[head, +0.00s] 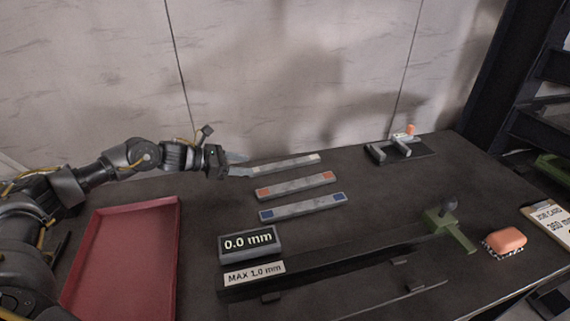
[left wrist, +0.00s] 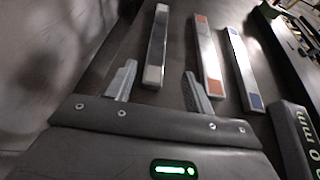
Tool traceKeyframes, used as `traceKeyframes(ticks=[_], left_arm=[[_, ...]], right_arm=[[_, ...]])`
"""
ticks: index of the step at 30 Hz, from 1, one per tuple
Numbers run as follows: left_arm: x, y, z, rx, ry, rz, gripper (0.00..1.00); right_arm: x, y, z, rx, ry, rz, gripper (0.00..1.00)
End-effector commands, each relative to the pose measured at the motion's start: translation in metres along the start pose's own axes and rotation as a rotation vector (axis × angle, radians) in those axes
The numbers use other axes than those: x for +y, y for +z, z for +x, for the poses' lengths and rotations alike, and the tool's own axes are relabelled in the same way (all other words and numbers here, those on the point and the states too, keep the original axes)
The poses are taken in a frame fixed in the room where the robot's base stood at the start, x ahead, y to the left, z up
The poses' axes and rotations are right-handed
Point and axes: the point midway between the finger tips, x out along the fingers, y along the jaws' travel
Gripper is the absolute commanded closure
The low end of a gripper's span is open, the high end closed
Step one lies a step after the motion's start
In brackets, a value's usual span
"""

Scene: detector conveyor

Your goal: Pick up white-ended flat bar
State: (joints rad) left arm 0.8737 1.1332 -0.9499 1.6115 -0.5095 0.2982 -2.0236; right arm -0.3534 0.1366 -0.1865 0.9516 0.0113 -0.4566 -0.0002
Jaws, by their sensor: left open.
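The white-ended flat bar (head: 288,164) lies on the dark table, farthest back of three grey bars. In the left wrist view the white-ended bar (left wrist: 156,47) runs away from my gripper, its near white end just beyond and between the fingertips. My left gripper (head: 238,164) is at the bar's left end in the head view, fingers apart, nothing between them. The left wrist view shows both fingers (left wrist: 158,80) open. My right gripper is not in view.
An orange-ended bar (head: 296,185) and a blue-ended bar (head: 302,207) lie in front, parallel. A red tray (head: 88,258) is at left. A 0.0 mm display (head: 249,243), a long dark rail (head: 350,262) with a green slider (head: 450,230), and an orange block (head: 506,240) stand nearer.

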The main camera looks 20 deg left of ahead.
Motion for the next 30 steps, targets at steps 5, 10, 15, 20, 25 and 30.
traceKeyframes(ticks=[5, 10, 15, 20, 25, 30], left_arm=[[0.001, 0.000, 0.021, 0.000, 0.002, -0.002, 0.47], [0.001, -0.001, 0.024, 0.001, 0.004, -0.002, 0.47], [0.002, 0.002, 0.038, 0.001, 0.001, -0.004, 0.47], [0.004, 0.002, 0.059, 0.000, 0.003, -0.005, 0.47], [0.005, 0.000, 0.073, 0.001, 0.006, -0.004, 0.47], [0.005, 0.000, 0.075, 0.001, 0.006, -0.004, 0.47]], right_arm=[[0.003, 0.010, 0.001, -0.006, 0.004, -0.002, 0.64], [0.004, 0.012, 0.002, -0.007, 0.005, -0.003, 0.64], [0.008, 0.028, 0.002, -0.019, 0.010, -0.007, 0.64], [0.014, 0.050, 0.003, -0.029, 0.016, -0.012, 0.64], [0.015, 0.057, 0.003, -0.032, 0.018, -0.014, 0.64], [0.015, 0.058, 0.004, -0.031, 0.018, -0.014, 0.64]])
